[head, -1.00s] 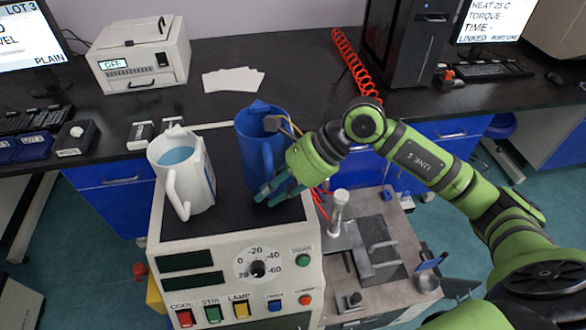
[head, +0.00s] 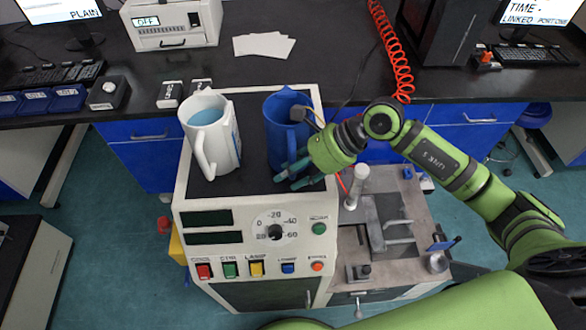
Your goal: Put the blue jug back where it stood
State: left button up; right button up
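The blue jug (head: 279,128) is upright over the black top of the instrument cabinet (head: 247,178), at the right of a white jug (head: 212,138). Whether its base touches the top is hard to tell. My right gripper (head: 287,174) reaches in from the right with its teal fingers low at the blue jug's handle. It looks shut on that handle, though the fingers partly hide the grip. My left gripper is not in view.
The white jug holds pale blue liquid and stands close to the blue jug. A metal press unit (head: 385,225) with a white-topped post (head: 357,182) is right of the cabinet. The black bench (head: 330,75) runs behind, with white papers (head: 264,45) on it.

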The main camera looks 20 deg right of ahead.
jog(key=shift+r, duration=0.15)
jog(key=shift+d+r, duration=0.1)
jog(key=shift+d, duration=0.2)
jog(key=b+v, duration=0.4)
jog(key=v, duration=0.7)
jog(key=shift+r+b, duration=0.2)
jog(key=shift+b, duration=0.2)
jog(key=shift+s, duration=0.15)
